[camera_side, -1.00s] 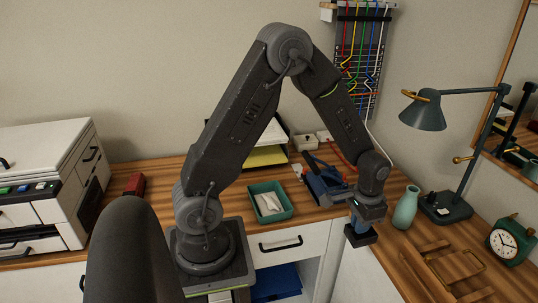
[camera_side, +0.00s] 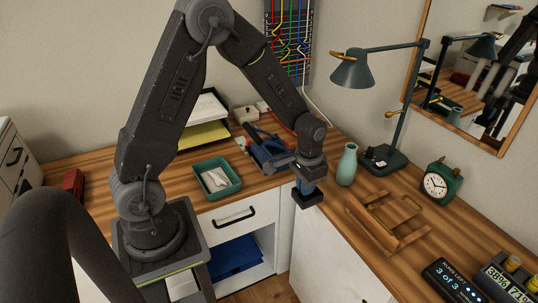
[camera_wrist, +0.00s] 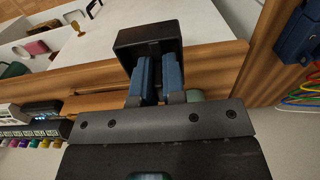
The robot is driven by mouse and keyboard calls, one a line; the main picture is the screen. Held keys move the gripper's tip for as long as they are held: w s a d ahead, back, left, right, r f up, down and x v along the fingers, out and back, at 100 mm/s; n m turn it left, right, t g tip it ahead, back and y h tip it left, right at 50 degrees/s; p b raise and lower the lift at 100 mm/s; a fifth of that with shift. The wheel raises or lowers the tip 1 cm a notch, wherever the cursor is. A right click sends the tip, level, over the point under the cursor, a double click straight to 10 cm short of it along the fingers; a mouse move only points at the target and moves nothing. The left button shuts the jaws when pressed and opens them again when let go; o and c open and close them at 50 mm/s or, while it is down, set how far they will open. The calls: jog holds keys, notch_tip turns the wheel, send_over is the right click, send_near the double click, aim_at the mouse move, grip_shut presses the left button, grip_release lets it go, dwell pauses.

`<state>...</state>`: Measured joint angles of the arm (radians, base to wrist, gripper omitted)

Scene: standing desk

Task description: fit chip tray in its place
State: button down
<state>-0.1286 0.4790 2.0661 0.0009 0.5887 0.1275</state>
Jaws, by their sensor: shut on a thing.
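The chip tray appears to be the small black box (camera_side: 308,198), which also shows in the wrist view (camera_wrist: 150,38) as a shallow tray with a raised rim. My gripper (camera_side: 309,186) points down and is shut on it. In the wrist view the two blue fingers (camera_wrist: 157,78) pinch its near wall. The tray hangs at the desk's front edge, above the white cabinet. A blue desk device with a lever (camera_side: 266,150), perhaps a hole punch, stands on the desk left of my gripper. The tray's place cannot be made out.
A teal vase (camera_side: 347,165) stands close right of my gripper, with a lamp (camera_side: 384,158) behind it. A wooden rack (camera_side: 388,222) and green clock (camera_side: 440,182) are further right. A green bin (camera_side: 231,187) and paper trays (camera_side: 203,132) are left.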

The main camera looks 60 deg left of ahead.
jog(key=shift+a, duration=0.1)
dwell(0.5)
jog(key=w+a+r+n, duration=0.1)
jog(key=w+a+n, duration=0.3)
jog(key=a+n, duration=0.8)
jog(key=w+a+r+n, duration=0.1)
jog(key=w+a+n, duration=0.35)
jog(key=a, duration=1.45)
jog(key=shift+n, duration=0.75)
jog(key=shift+s+d+f, duration=0.1)
jog(key=shift+s+f, duration=0.1)
jog(key=shift+f, duration=1.55)
jog(key=shift+s+d+f, duration=0.1)
jog(key=shift+s+f, duration=0.15)
jog(key=shift+f, duration=1.45)
jog(key=shift+s+d+f, duration=0.1)
jog(key=shift+s+f, duration=0.1)
jog(key=shift+f, duration=1.55)
jog(key=c, duration=1.1)
grip_release()
